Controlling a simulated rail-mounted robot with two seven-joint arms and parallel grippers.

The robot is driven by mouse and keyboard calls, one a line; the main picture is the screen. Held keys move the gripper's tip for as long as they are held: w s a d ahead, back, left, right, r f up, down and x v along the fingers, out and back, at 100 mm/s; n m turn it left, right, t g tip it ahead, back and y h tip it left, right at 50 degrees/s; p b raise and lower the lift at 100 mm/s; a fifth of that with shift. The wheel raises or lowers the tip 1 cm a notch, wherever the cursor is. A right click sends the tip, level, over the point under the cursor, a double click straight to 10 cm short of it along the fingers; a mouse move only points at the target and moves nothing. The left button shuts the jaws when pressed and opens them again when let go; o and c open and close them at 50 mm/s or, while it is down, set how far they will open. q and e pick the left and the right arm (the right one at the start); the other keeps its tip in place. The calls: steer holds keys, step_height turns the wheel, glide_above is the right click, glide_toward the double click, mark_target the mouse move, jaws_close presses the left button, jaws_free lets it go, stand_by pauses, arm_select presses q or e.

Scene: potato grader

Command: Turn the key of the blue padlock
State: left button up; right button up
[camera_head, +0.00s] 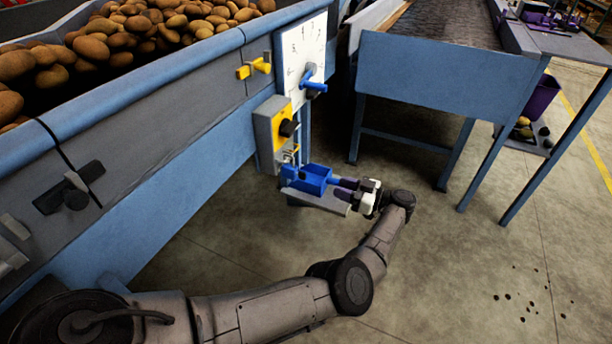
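The blue padlock (308,179) hangs low at the right end of the blue and grey machine, under a grey and yellow switch box (274,131) with a black knob. My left gripper (338,185) is at the right side of the padlock, its fingers pointing left at it, very close or touching. The padlock's key is not clearly visible; the fingers cover that spot. Whether the fingers are shut on it is too small to tell. My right gripper is out of view.
A white dial plate with a blue handle (314,86) is above the switch box. A yellow valve handle (254,67) sits to its left. A grey ledge (322,201) is just below the padlock. A blue conveyor frame (440,80) stands to the right.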

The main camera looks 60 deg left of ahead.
mark_target(305, 180)
arm_select(q)
steer(key=shift+b+x, duration=1.7)
steer(key=shift+x, duration=4.35)
steer(key=shift+c, duration=0.3)
jaws_close()
